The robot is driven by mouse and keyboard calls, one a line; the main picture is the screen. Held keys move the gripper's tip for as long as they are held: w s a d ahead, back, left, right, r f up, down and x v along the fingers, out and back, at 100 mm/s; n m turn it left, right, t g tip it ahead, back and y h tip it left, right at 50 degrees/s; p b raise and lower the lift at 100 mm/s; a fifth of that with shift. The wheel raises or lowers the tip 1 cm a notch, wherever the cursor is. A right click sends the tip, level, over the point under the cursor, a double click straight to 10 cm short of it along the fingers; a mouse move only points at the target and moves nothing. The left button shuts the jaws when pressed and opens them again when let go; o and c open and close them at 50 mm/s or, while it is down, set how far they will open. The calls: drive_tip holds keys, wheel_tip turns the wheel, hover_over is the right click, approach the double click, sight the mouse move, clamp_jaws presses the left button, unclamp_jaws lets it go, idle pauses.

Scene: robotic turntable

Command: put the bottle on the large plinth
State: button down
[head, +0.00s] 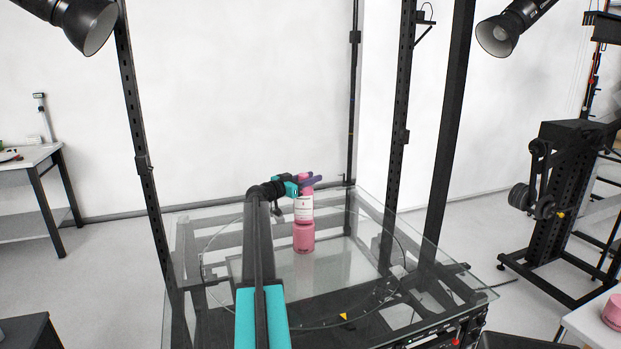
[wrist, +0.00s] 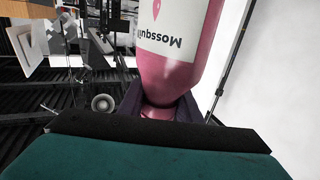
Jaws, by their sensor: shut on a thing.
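The pink bottle (head: 304,208) with a white label is upright above the glass turntable. My gripper (head: 308,181) is shut on its neck, with dark fingers on either side. In the wrist view the bottle (wrist: 178,50) fills the upper middle, its label upside down, and its neck sits between the fingers of my gripper (wrist: 160,108). A pink round block (head: 304,238), which looks like a plinth, shows directly below the bottle. I cannot tell whether the bottle touches it.
The glass turntable (head: 345,285) is mostly clear around the pink block. Dark frame posts (head: 398,130) stand behind and beside it. Another pink round object (head: 613,312) sits on a white table at the lower right edge, partly cut off. Lamps (head: 500,35) hang above.

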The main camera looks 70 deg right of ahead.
drive_tip(key=shift+f, duration=0.3)
drive_tip(key=c, duration=1.3)
unclamp_jaws()
drive_tip(key=shift+b+v, duration=2.3)
drive_tip(key=shift+v, duration=3.7)
